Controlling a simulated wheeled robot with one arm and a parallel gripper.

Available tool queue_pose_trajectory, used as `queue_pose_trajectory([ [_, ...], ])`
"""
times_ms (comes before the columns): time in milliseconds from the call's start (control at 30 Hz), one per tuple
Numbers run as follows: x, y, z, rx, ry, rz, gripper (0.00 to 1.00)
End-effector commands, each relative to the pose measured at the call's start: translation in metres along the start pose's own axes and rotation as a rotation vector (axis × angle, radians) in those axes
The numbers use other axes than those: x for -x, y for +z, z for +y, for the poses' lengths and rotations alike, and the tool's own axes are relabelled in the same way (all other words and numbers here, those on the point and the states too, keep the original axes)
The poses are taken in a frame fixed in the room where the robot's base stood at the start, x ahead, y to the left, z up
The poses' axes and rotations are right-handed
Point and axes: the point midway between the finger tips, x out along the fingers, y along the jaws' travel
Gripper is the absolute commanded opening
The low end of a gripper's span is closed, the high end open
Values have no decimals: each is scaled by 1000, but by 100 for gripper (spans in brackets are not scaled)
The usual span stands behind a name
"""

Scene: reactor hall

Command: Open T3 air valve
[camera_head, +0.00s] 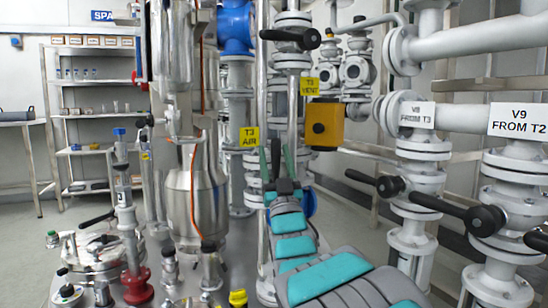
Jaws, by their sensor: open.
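The yellow T3 AIR label (249,137) is near the middle of the camera_head view, beside a vertical pipe. My gripper (282,158) is just right of the label and a little lower, in front of the flanged pipework. Its narrow fingers point up and stand apart, so it is open, and I see nothing held between them. The T3 air valve's handle cannot be made out clearly; my gripper and arm cover part of the pipework there. I cannot tell whether the fingers touch anything.
The T3 VENT label (310,87) and a yellow box (324,125) are above right. Black-handled valves, V9 FROM T3 (417,115) and V9 FROM T2 (519,122), stand right. A steel vessel (196,195) stands close left. Shelves (98,100) are at the back left.

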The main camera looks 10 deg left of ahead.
Motion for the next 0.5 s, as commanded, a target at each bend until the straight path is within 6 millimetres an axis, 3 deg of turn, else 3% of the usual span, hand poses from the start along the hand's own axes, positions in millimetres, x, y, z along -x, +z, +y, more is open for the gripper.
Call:
queue_pose_trajectory([
  [267,9,0,0,0,1,0,58],
  [500,38,0,0,-1,0,-1,58],
])
